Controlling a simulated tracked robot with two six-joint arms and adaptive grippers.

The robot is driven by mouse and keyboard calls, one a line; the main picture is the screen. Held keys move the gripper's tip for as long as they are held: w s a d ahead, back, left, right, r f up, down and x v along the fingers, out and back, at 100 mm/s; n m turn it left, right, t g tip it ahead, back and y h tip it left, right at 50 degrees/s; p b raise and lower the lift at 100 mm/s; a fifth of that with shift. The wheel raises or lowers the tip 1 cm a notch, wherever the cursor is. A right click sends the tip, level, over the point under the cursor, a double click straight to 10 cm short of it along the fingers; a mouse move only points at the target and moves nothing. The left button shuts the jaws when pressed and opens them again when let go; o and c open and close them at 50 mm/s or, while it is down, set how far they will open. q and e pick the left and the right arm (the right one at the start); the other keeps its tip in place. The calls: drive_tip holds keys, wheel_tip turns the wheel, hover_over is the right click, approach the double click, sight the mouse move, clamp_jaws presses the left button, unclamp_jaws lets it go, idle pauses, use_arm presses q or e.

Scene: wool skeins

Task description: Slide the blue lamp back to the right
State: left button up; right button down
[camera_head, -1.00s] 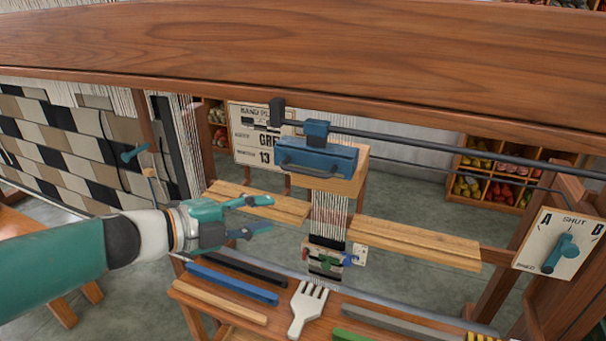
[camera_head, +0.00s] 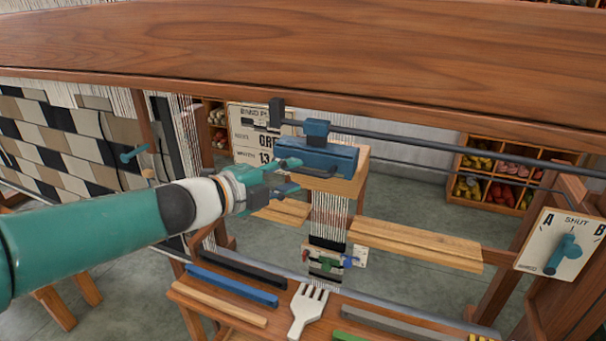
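The blue lamp (camera_head: 325,158) is a blue box hung by a blue clamp (camera_head: 317,130) from a dark rail. It sits near the rail's left end, above a wooden block (camera_head: 350,184) with pale warp threads below. A dark bar handle runs along its front. My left gripper (camera_head: 295,175) is at the lamp's lower left front corner, by the left end of the handle. Its two teal and dark fingers are apart, with nothing seen between them. Whether they touch the lamp or handle I cannot tell. My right gripper is not in view.
The dark rail (camera_head: 440,144) runs clear to the right of the lamp. A black end block (camera_head: 277,110) stands just left of the clamp. A broad wooden beam (camera_head: 300,50) crosses above. A lever panel (camera_head: 561,243) is at right. A white comb (camera_head: 306,312) and several bars lie below.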

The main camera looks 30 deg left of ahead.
sight(301, 173)
use_arm(q)
drive_tip(key=shift+x, duration=2.2)
clamp_jaws()
